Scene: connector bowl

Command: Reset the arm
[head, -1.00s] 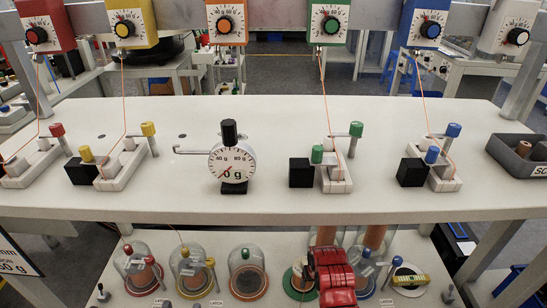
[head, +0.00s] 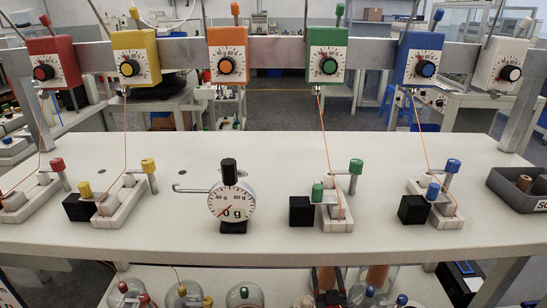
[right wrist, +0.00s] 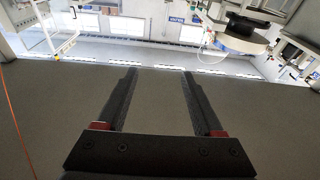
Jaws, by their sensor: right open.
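My right gripper (right wrist: 160,78) shows in the right wrist view with its two dark fingers apart and nothing between them. Its pads are clear of any object there. In the head view only a small red and dark part of my right arm shows at the bottom edge, below the white table. My left gripper is in neither view.
The white table (head: 150,237) holds a dial gauge (head: 231,199), several lever blocks with coloured knobs and black cubes, and a grey tray (head: 502,187). Coloured dial boxes hang on a rail behind. Glass domes stand on a lower shelf (head: 209,280).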

